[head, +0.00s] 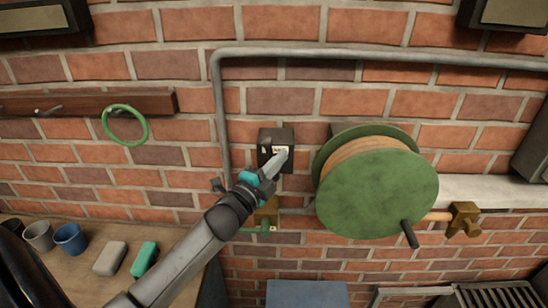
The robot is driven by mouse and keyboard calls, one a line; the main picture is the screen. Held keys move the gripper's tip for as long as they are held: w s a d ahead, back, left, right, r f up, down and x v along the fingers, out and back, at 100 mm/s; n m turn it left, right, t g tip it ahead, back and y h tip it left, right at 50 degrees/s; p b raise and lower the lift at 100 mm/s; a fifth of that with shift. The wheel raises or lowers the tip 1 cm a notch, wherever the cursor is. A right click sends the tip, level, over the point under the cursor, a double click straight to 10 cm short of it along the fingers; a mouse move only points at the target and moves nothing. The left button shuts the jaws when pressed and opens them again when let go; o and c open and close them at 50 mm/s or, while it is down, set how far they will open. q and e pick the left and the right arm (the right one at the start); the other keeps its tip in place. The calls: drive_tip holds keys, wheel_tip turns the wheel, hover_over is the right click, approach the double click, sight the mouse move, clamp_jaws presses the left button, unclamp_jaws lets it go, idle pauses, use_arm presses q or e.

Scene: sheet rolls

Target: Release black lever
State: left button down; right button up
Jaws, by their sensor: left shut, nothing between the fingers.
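My left gripper (280,156) reaches up from the bottom left to the brick wall. Its fingers are shut with nothing between them, and their tips are right in front of a small black wall box (264,140) with a pale patch. I cannot tell whether the tips touch the box. The fingers hide part of the box, and I cannot make out a separate lever on it. A short black handle (409,234) sticks out of the lower right of the green reel (377,187). My right gripper is not in view.
A grey pipe (218,110) runs beside and above the box. A green ring (125,125) hangs from a wooden rail (80,103). A bench (75,270) at lower left holds cups and blocks.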

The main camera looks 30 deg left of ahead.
use_arm(q)
drive_tip(key=shift+s+a+f, duration=0.1)
drive_tip(key=shift+s+a, duration=0.1)
drive_tip(key=shift+a, duration=0.35)
drive_tip(key=shift+s+a+n+b, duration=0.15)
drive_tip(key=shift+a+n+b, duration=0.05)
drive_tip(key=shift+n+b, duration=0.2)
